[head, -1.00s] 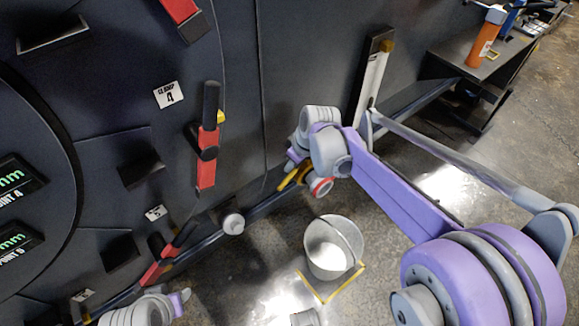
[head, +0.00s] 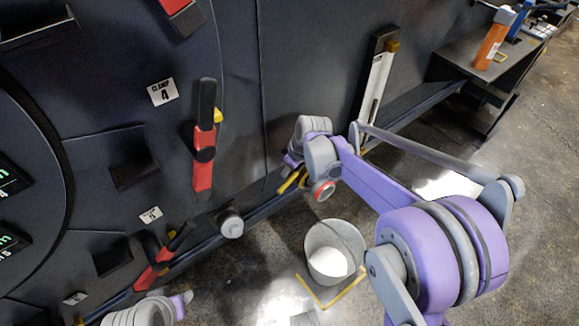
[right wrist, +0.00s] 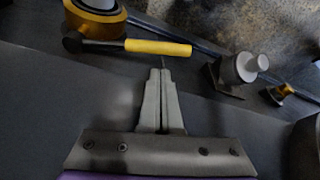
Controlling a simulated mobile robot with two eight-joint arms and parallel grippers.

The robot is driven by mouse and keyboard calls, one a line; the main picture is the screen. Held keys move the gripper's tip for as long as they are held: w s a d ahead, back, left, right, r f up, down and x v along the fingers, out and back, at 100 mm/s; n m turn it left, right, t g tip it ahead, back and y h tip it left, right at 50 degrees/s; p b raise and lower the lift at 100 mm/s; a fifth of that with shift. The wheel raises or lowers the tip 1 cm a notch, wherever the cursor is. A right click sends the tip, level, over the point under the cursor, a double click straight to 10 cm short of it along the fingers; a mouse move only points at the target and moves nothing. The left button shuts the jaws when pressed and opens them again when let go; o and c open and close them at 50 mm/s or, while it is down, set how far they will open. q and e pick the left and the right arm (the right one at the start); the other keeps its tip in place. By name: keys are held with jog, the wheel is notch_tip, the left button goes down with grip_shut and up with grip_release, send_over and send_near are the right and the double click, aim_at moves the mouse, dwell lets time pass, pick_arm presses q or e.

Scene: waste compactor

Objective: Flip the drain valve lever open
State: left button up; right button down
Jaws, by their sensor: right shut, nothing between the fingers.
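The drain valve lever (right wrist: 158,47) has a yellow grip and a dark round end. It lies nearly level across the right wrist view, beside a brass-coloured valve body (right wrist: 97,18). In the head view the yellow of the lever (head: 290,181) shows low on the dark machine wall, partly hidden by my right wrist. My right gripper (right wrist: 162,72) is shut and empty, its tips just below the yellow grip in the wrist view. I cannot tell whether they touch it. In the head view its fingers are hidden by the wrist. My left gripper's fingers are not visible.
A grey bucket (head: 332,252) with white contents stands on the floor below the valve, beside yellow floor marking. Red clamp handles (head: 203,155) stick out of the wall at left. A grey round fitting (right wrist: 243,67) is right of the lever. A table (head: 470,70) stands at far right.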

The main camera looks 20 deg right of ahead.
aim_at(295, 175)
jog(key=x, duration=0.5)
jog(key=shift+b, duration=0.35)
jog(key=shift+s+d+r, duration=0.1)
jog(key=shift+s, duration=0.05)
jog(key=shift+s+d+n, duration=0.15)
jog(key=shift+s+n, duration=0.1)
jog(key=shift+n, duration=0.15)
